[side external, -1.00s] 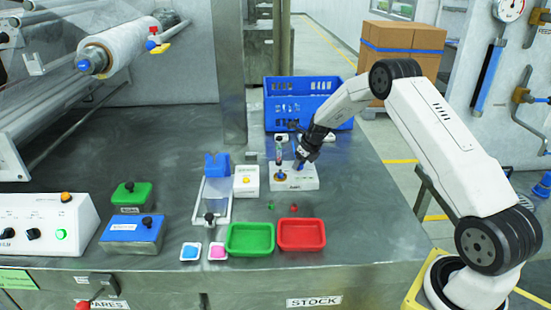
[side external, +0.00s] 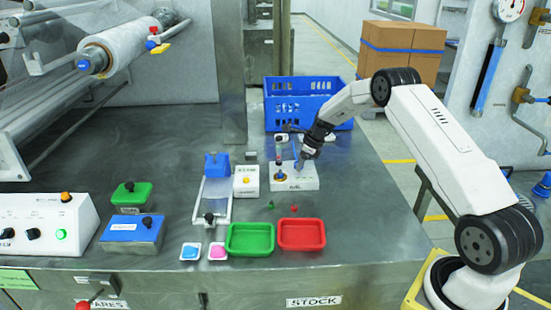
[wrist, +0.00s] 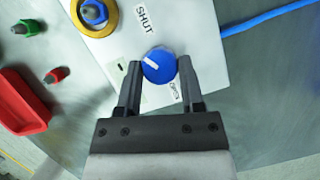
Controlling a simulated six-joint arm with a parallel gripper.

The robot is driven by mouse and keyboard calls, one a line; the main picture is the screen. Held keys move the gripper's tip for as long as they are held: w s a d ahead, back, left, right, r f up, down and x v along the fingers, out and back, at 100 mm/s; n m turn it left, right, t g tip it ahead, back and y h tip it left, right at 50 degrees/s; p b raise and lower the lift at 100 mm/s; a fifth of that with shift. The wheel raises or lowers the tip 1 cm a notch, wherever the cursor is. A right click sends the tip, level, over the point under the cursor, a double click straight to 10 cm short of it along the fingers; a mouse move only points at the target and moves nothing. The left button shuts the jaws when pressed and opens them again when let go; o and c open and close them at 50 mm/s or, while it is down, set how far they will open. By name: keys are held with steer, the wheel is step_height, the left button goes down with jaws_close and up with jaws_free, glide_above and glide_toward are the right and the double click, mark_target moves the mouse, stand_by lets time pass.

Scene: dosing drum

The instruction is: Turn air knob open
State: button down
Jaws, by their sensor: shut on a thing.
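The air knob (wrist: 159,65) is a round blue knob with a white pointer line, on a white box (wrist: 205,45). Its pointer slants toward the left side of the wrist view. A SHUT label (wrist: 147,20) is above the knob and an OPEN label (wrist: 175,92) is just below it, partly beside the right finger. My gripper (wrist: 159,75) is shut on the knob, one finger on each side. In the side view my gripper (side external: 301,160) reaches down to the white box (side external: 292,180), and the knob is mostly hidden there.
A blue-collared fitting in a brass ring (wrist: 95,12) stands on the same box. Green (side external: 250,239) and red (side external: 302,235) trays lie in front. A blue crate (side external: 285,106) stands behind. A blue cable (wrist: 270,20) leaves the box.

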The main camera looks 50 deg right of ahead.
steer(key=n+g, duration=0.1)
steer(key=n, duration=0.2)
steer(key=n+y, duration=0.1)
steer(key=n, duration=0.2)
steer(key=shift+w+d+n+g+y, duration=0.15)
steer(key=shift+n+g+y, duration=0.15)
steer(key=shift+g, duration=0.1)
steer(key=shift+w+n+g+y, duration=0.15)
steer(key=shift+n+g, duration=0.35)
steer(key=shift+n, duration=0.9)
steer(key=shift+n+g+y, duration=0.15)
steer(key=shift+n+g, duration=0.35)
steer(key=shift+n, duration=1.3)
steer(key=shift+c, duration=1.1)
jaws_free()
steer(key=shift+r, duration=0.1)
steer(key=shift+v, duration=1.6)
step_height(320, 180, up, 7)
